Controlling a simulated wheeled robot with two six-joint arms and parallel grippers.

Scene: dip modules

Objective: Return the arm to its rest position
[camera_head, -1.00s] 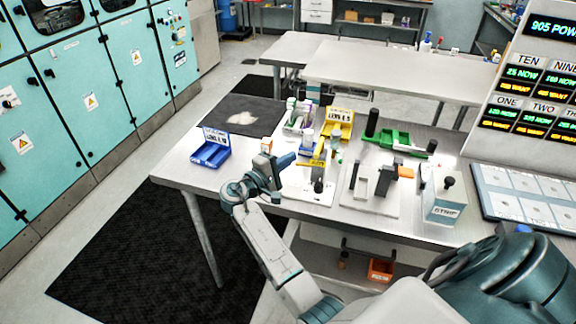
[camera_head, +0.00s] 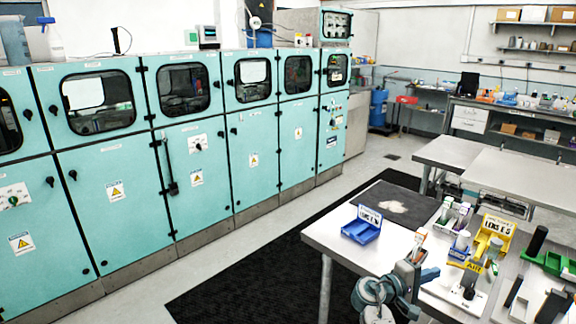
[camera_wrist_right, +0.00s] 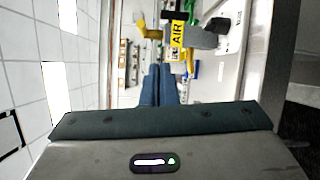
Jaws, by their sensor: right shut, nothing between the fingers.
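My right gripper (camera_head: 426,275) shows at the bottom of the head view, by the near edge of the metal table (camera_head: 328,235). Its blue fingers are closed together and hold nothing. In the right wrist view the closed fingers (camera_wrist_right: 157,85) point up the picture, with a yellow "AIR" label (camera_wrist_right: 177,35) beyond and to the right of them. My right arm is mostly cut off by the lower edge of the head view. My left gripper is not in view.
A blue bin (camera_head: 362,228) stands on the table's left part. A yellow bin (camera_head: 492,236), the yellow AIR fixture (camera_head: 464,265) and a green tray (camera_head: 548,262) stand to the right. Teal cabinets (camera_head: 110,215) line the left wall. A black mat (camera_head: 262,278) covers the floor between.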

